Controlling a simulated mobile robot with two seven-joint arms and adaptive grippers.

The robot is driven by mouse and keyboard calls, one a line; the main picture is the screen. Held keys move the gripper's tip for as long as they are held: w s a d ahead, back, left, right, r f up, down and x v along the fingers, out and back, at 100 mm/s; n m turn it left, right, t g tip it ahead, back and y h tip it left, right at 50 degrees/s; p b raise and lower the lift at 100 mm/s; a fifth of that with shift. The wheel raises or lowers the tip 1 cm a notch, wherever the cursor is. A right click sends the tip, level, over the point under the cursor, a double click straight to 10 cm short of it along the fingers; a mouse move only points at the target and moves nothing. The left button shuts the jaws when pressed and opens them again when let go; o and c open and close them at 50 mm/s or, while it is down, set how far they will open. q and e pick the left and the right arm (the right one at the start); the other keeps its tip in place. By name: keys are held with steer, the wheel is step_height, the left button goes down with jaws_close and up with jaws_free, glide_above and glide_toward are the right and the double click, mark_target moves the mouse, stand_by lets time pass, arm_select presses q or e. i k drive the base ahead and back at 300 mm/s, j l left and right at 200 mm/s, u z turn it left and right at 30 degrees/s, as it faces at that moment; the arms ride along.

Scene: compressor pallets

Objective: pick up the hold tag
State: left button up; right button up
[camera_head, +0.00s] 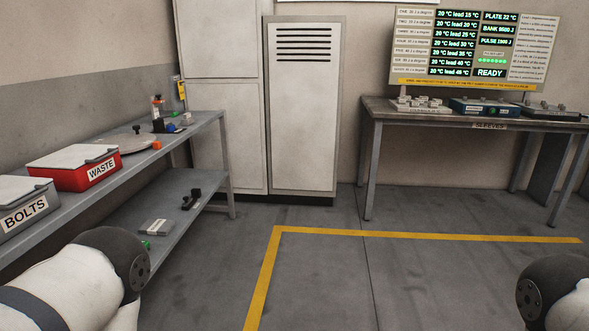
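A small yellow tag (182,90) hangs upright at the left edge of the tall white cabinets, above the far end of the left bench. It may be the hold tag, but its print is too small to read. Neither of my grippers is in view. Only parts of my own arms show, at the bottom left and bottom right corners, well away from the tag.
The left bench (140,163) carries a red WASTE box (75,168), a grey BOLTS box (27,205) and small items; its lower shelf holds dark parts. A right table (371,118) stands under a display board (475,48). The floor between, with yellow lines, is clear.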

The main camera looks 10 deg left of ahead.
mark_target(182, 91)
steer(key=i+l+u, duration=0.3)
steer(key=i+u, duration=0.2)
steer(key=i, duration=0.45)
steer(key=i+l+u, duration=0.5)
steer(key=i+l, duration=0.15)
steer(key=i, duration=0.2)
steer(key=i+l+u, duration=0.5)
steer(key=i+l, duration=0.25)
steer(key=l, duration=0.25)
